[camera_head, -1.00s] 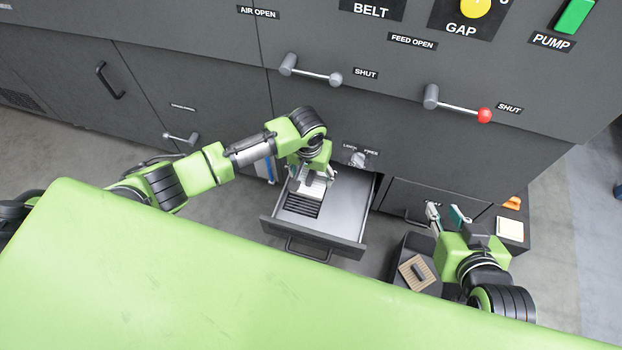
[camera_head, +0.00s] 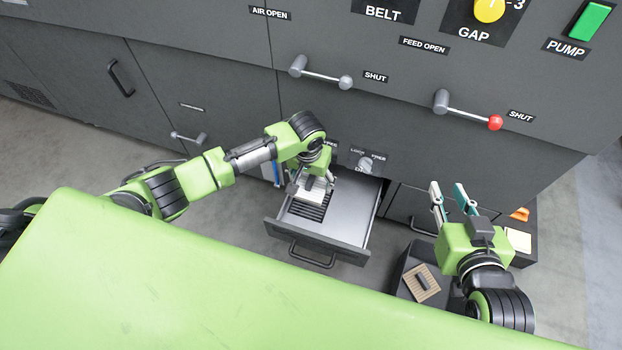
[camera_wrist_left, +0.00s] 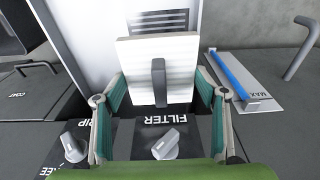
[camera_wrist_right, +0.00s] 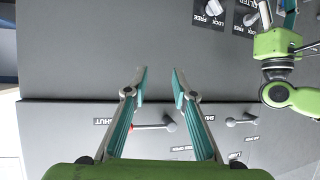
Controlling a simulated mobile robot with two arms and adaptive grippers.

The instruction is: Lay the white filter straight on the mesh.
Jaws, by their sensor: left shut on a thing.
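The white filter (camera_head: 313,196) is a flat square plate with a dark upright handle, also shown in the left wrist view (camera_wrist_left: 133,66). My left gripper (camera_head: 312,188) is shut on it, with a finger at each side edge. The filter is over the open drawer, at the slotted mesh (camera_head: 307,211). It covers part of the mesh; some slots show beyond it in the left wrist view (camera_wrist_left: 166,19). I cannot tell whether the filter touches the mesh. My right gripper (camera_head: 446,187) is open and empty, right of the drawer.
The open grey drawer (camera_head: 346,215) has a bare floor right of the mesh. A lock knob (camera_head: 366,164) is above it. A dark bin (camera_head: 405,262) at the right holds a brown square piece (camera_head: 415,290). A pale block (camera_head: 518,241) and an orange item (camera_head: 520,214) are beyond.

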